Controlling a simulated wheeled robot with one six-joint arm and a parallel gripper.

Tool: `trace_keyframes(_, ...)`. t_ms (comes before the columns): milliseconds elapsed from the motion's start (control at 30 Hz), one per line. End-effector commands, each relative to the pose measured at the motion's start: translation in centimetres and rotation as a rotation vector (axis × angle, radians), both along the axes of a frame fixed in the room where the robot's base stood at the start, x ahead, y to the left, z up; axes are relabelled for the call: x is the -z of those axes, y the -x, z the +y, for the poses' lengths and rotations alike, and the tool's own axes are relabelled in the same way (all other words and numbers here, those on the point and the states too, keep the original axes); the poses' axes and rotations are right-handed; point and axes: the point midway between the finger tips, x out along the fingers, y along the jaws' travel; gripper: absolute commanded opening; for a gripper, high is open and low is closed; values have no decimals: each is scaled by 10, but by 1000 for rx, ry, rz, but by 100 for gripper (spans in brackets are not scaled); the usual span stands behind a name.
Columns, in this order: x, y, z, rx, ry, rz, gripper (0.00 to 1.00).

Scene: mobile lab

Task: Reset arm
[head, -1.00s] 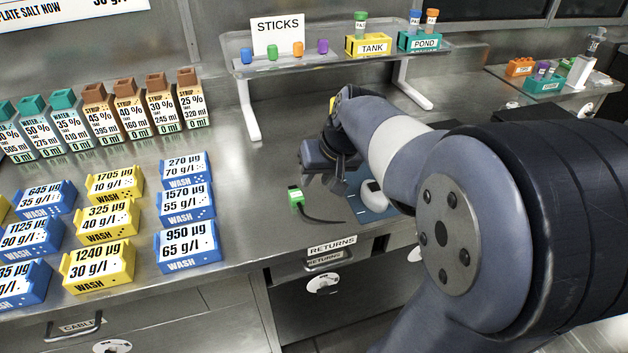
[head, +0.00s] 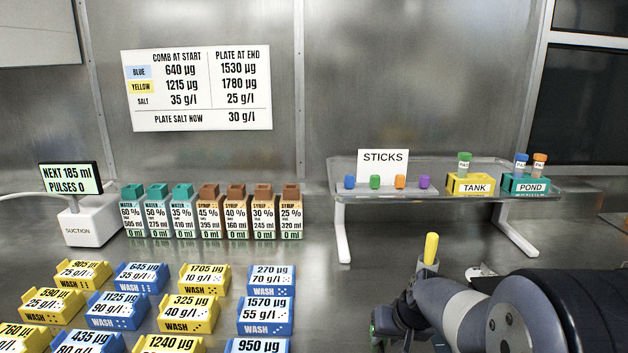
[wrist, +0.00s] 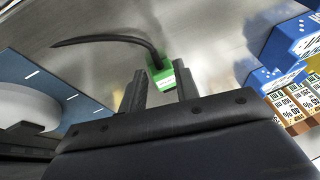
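My gripper (wrist: 160,88) shows in the wrist view with its two dark fingers apart. In the head view my arm is at the lower right, bent low over the bench. The gripper end there (head: 388,330) is partly cut off by the bottom edge, with a bit of green beside it.
A blue mat (wrist: 45,80) with a pale round object lies left in the wrist view. Bottles (head: 209,212) and blue and yellow wash blocks (head: 190,312) fill the left.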

Motion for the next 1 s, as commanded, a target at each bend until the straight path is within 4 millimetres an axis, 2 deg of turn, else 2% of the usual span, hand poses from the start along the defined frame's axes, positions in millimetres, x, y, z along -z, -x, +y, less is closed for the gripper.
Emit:
trace_keyframes(100,22,-5,3,-1,0,1,30)
trace_keyframes(233,28,-6,3,-1,0,-2,30)
trace_keyframes(333,20,-5,3,-1,0,-1,30)
trace_keyframes(833,23,-5,2,1,1,-1,30)
trace_keyframes(1000,1,-2,0,1,1,-5,30)
